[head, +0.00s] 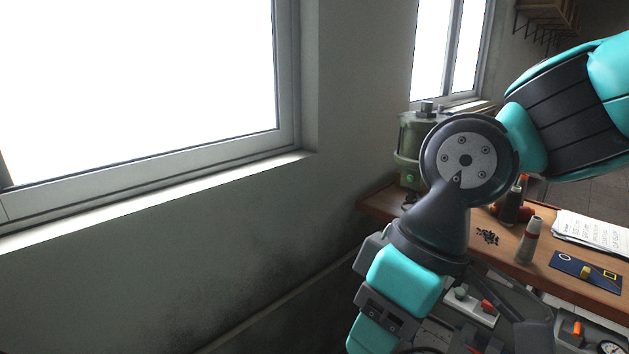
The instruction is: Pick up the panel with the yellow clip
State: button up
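The dark blue panel (572,267) lies flat on the wooden bench at the right. A yellow clip (586,272) sits near its middle, and a white ring and a small yellow-outlined mark show on its face. My gripper (385,305) is at the lower middle, pointing down, left of the bench and well apart from the panel. Its teal and dark body shows, but I cannot make out the fingertips or whether they are open. I see nothing held.
Grey equipment with coloured controls (475,306) stands in front. A wall and window (140,90) fill the left.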

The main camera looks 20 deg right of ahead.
aim_at(611, 281)
jog(key=z, duration=1.05)
jog(key=i, duration=0.95)
jog(key=z, duration=0.95)
jog(key=i, duration=0.25)
jog(key=z, duration=0.15)
